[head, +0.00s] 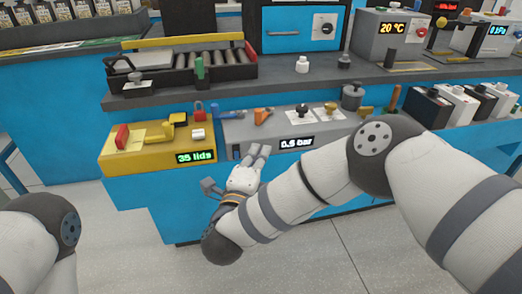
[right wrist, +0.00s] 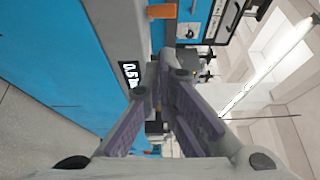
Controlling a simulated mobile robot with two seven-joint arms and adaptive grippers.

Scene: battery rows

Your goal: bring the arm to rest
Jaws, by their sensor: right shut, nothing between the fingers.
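My right arm (head: 320,178) reaches in from the right across the front of the blue bench. My right gripper (head: 258,155) is in front of the grey bench unit, left of its "0.5 bar" display (head: 297,142). In the right wrist view the fingers of the right gripper (right wrist: 162,75) meet at their tips, shut with nothing between them. In that view the display (right wrist: 130,76) is beside the fingers. Of my left arm only a rounded link (head: 40,235) shows at the lower left; the left gripper is out of view.
A yellow unit (head: 150,166) with a "35 lids" display stands left of my right gripper. Behind are a roller tray (head: 182,66), a blue cabinet (head: 290,32) and a grey "20 °C" box (head: 385,36). Several battery-like blocks (head: 458,104) stand at the right. The floor (head: 110,240) in front is clear.

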